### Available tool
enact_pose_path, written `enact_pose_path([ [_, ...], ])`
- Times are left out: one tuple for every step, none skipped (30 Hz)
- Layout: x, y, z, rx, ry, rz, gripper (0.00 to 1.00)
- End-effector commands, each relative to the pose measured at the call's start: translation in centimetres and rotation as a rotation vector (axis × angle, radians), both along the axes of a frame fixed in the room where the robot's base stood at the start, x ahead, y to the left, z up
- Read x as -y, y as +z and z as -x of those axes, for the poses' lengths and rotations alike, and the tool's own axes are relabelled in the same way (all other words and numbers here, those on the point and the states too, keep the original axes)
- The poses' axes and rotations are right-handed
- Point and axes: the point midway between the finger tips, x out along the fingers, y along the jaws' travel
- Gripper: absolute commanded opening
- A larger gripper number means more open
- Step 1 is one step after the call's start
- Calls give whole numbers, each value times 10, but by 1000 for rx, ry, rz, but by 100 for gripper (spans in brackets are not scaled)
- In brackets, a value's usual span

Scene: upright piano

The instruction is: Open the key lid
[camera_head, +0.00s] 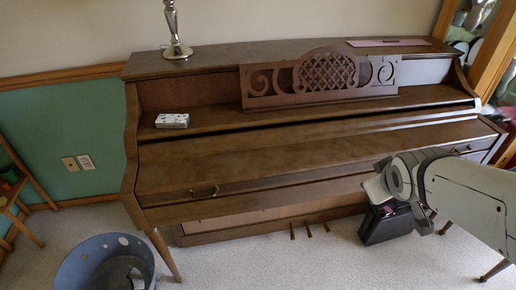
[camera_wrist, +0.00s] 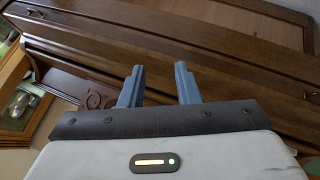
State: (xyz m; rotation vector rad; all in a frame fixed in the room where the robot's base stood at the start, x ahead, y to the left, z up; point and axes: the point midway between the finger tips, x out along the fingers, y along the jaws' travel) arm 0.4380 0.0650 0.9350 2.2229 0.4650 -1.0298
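The key lid (camera_head: 270,160) is a long brown wooden panel across the front of the upright piano. It lies closed, and no keys show. A brass handle (camera_head: 203,191) sits near its front left, and a second handle (camera_head: 462,150) near its front right. My gripper (camera_wrist: 160,72) shows in the wrist view with two blue-grey fingers apart and nothing between them. Brown piano panels lie beyond the fingers; I cannot tell the exact distance. In the head view my arm comes in from the right, its wrist before the lid's right part; the fingertips are not clear there.
A carved music stand (camera_head: 320,78), a small white box (camera_head: 172,120) and a metal lamp base (camera_head: 177,49) are on the piano. A grey-blue bin (camera_head: 75,265) stands on the floor at left. Pedals (camera_head: 309,229) show below. Carpet in front is partly free.

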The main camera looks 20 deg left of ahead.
Motion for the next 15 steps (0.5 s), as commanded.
enact_pose_path([
  [-22, -32, -14, 58, 111, 32, 29],
  [-34, -38, -21, 99, 179, 49, 29],
  [-52, -47, -30, 152, 266, 71, 29],
  [-67, -54, -36, 193, 334, 86, 29],
  [-82, -62, -40, 233, 401, 100, 29],
  [-102, -71, -45, 288, 490, 116, 29],
  [-118, -78, -47, 329, 557, 127, 29],
  [-135, -85, -48, 371, 625, 134, 29],
  [-157, -95, -48, 428, 714, 144, 29],
  [-173, -102, -46, 471, 781, 149, 29],
  [-190, -110, -43, 513, 849, 152, 29],
  [-212, -120, -38, 572, 937, 153, 29],
  [-229, -128, -33, 617, 1003, 152, 29],
  [-245, -136, -26, 662, 1068, 148, 29],
  [-265, -146, -17, 720, 1150, 140, 29],
])
